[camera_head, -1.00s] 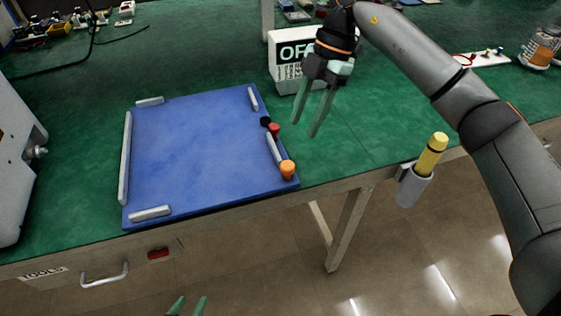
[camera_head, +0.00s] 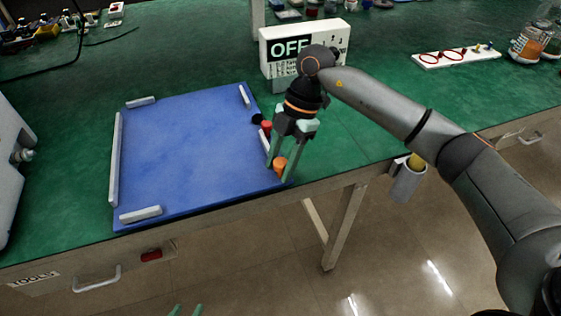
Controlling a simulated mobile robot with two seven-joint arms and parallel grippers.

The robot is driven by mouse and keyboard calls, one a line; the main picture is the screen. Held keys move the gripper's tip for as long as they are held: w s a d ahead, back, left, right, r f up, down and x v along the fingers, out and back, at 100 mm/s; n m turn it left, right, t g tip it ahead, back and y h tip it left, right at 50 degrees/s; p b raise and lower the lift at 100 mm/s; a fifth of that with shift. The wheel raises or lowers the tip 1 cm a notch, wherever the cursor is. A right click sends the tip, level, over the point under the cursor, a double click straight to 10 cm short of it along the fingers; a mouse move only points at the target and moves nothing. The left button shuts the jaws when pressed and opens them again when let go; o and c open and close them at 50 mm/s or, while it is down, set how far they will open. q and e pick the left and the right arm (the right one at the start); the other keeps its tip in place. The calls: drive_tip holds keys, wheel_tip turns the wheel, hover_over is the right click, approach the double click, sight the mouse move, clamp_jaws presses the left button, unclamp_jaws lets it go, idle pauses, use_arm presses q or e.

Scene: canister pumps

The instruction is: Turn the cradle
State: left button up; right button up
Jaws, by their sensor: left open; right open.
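A flat blue panel (camera_head: 185,150) with grey bars along its edges lies on the green bench; I take it as the cradle. An orange knob (camera_head: 280,164) stands at its front right corner, with a red knob (camera_head: 266,127) and a black one (camera_head: 257,118) further back along the right edge. My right gripper (camera_head: 280,172) is open and points down, its fingers on either side of the orange knob as seen from here. I cannot tell whether they touch it. My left gripper (camera_head: 187,310) is open at the bottom edge, below the bench front, with only its fingertips showing.
A white box marked OFF (camera_head: 290,48) stands behind my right gripper. A grey machine (camera_head: 15,165) is at the left. A grey holder with a yellow item (camera_head: 407,182) hangs on the bench front, partly behind my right arm. Green bench top is clear behind the panel.

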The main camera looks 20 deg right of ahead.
clamp_jaws()
idle(1.3)
